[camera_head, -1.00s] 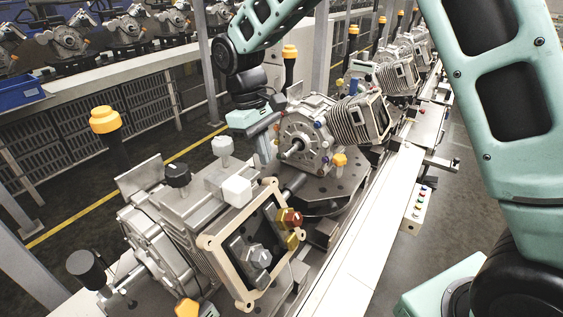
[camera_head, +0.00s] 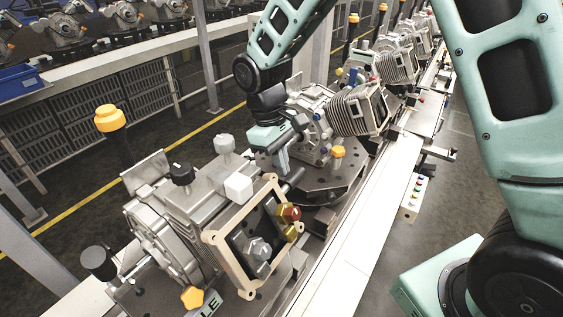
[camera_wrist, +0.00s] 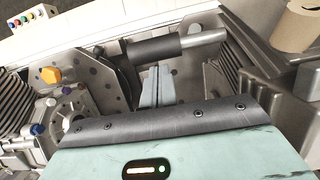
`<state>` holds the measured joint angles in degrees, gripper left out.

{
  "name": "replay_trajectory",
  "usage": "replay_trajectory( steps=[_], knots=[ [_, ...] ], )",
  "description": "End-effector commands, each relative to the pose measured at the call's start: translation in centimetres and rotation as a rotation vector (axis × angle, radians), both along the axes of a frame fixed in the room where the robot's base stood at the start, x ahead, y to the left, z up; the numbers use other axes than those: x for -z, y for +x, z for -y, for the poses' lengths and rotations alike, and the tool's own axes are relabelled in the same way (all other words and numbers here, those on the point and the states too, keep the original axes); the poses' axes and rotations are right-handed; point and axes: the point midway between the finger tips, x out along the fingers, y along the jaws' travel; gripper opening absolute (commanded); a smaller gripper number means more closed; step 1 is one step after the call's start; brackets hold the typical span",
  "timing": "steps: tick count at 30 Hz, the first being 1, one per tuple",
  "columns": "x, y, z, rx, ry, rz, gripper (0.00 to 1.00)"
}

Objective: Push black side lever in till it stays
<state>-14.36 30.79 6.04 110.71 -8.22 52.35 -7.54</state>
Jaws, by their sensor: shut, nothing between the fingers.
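The black side lever (camera_wrist: 153,50) shows in the wrist view as a dark cylindrical grip on a bright metal rod, above the fingertips in the picture. In the head view the lever (camera_head: 293,178) juts from the near engine unit (camera_head: 185,215) toward the turntable behind it, partly hidden by my gripper. My gripper (camera_head: 283,168) is shut and empty, fingers pointing down close beside the lever. In the wrist view the closed fingers (camera_wrist: 157,80) end just short of the grip. I cannot tell whether they touch it.
Another engine unit (camera_head: 360,112) stands on a round dark fixture plate (camera_head: 325,182) just behind my gripper, leaving a narrow gap. The near unit carries a white block (camera_head: 238,187) and knobs on top. A button box (camera_head: 411,197) stands right of the conveyor rail.

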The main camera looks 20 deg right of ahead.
Motion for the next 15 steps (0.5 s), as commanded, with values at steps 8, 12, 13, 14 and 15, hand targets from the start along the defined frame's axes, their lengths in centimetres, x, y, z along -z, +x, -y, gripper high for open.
replay_trajectory(
  steps=[8,12,13,14,15],
  knots=[
    [-0.24,-0.27,0.22,0.046,-0.022,0.016,0.0],
    [-0.33,-0.36,0.35,0.066,-0.032,0.022,0.0],
    [-0.35,-0.39,0.38,0.07,-0.034,0.024,0.0],
    [-0.36,-0.41,0.41,0.075,-0.037,0.024,0.0],
    [-0.38,-0.45,0.45,0.081,-0.04,0.026,0.0]
  ],
)
